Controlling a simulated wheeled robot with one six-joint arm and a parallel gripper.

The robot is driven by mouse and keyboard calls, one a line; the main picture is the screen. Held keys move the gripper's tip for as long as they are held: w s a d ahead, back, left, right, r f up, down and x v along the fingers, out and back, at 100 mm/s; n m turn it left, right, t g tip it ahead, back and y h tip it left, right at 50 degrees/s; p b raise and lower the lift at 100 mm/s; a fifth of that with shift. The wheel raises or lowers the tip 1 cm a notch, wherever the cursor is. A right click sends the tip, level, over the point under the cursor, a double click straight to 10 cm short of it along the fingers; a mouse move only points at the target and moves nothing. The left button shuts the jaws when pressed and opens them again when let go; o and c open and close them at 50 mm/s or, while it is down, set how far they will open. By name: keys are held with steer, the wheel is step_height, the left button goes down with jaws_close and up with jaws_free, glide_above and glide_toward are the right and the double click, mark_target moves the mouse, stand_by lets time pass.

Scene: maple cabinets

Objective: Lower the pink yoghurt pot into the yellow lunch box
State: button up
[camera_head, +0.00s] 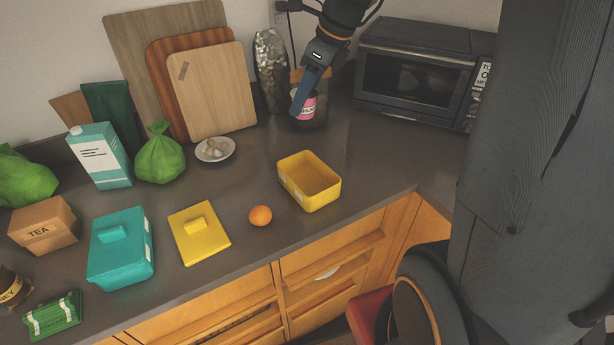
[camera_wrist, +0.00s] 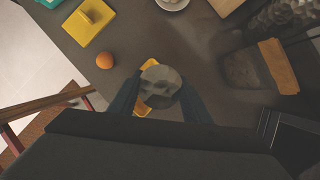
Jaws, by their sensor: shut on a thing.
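The pink yoghurt pot (camera_head: 308,107) with a white label is held by my gripper (camera_head: 302,98) at the back of the counter in the head view. In the wrist view, the pot's grey crinkled lid (camera_wrist: 161,80) sits between the two dark fingers of my gripper (camera_wrist: 160,98), which is shut on it. The open, empty yellow lunch box (camera_head: 318,202) stands near the counter's front edge. In the wrist view, yellow parts of the box (camera_wrist: 147,62) show past the pot, which hides most of it. The yellow lid (camera_head: 200,238) lies flat left of the box.
An orange (camera_head: 260,216) lies left of the box. A teal lunch box (camera_head: 120,262) and a plate (camera_head: 229,155) are farther left. A jar with a wooden lid (camera_wrist: 279,66) stands behind the pot, and a toaster oven (camera_head: 418,75) is to the right.

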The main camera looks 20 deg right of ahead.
step_height(320, 180, down, 10)
steer(key=b, duration=1.1)
steer(key=shift+r, duration=0.1)
steer(key=shift+a, duration=0.1)
steer(key=shift+w+a+p, duration=0.25)
steer(key=shift+a+p, duration=0.05)
steer(key=shift+p, duration=0.35)
steer(key=shift+f+b, duration=1.3)
steer(key=shift+f, duration=1.55)
steer(key=shift+f+b, duration=0.3)
steer(key=shift+f, duration=0.35)
steer(key=o, duration=1.2)
